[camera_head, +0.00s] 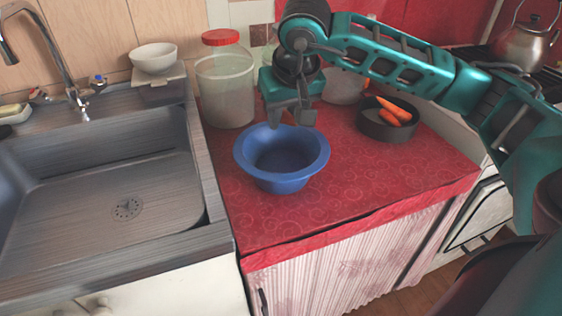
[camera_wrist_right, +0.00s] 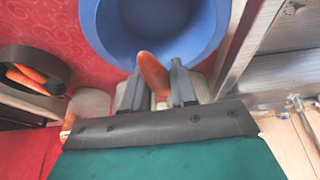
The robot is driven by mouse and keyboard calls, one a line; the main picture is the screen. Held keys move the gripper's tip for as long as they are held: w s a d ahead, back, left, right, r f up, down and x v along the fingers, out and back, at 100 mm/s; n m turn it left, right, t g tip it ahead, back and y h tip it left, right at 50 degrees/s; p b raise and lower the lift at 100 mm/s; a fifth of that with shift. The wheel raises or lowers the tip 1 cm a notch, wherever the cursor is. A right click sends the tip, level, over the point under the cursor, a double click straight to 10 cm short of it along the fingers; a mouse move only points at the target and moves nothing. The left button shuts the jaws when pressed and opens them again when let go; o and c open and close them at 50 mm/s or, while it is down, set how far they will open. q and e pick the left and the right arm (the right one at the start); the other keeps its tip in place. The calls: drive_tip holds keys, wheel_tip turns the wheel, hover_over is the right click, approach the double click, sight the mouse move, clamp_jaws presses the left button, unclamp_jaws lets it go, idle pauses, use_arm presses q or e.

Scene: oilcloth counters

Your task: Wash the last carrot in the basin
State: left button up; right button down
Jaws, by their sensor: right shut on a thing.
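My right gripper (camera_head: 292,119) is shut on an orange carrot (camera_wrist_right: 153,71), which sticks out between the fingers. The gripper hangs at the back rim of the blue basin (camera_head: 262,174), with the carrot's tip overlapping the rim in the right wrist view. Only a little of the carrot shows in the head view, mostly hidden by the fingers. The basin (camera_wrist_right: 101,32) stands on the red oilcloth, and no water can be made out in it. My left gripper is not in view.
A dark round pan (camera_head: 375,131) with carrots (camera_head: 396,108) stands right of the basin. A red-lidded clear jar (camera_head: 224,92) stands behind it. A sink (camera_head: 120,190) with a tap (camera_head: 62,62) lies left. The oilcloth (camera_head: 350,185) in front is clear.

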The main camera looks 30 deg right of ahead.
drive_tip(key=shift+r, duration=0.1)
idle(0.3)
drive_tip(key=shift+r+p, duration=1.45)
drive_tip(key=shift+r, duration=0.55)
drive_tip(key=shift+f, duration=0.1)
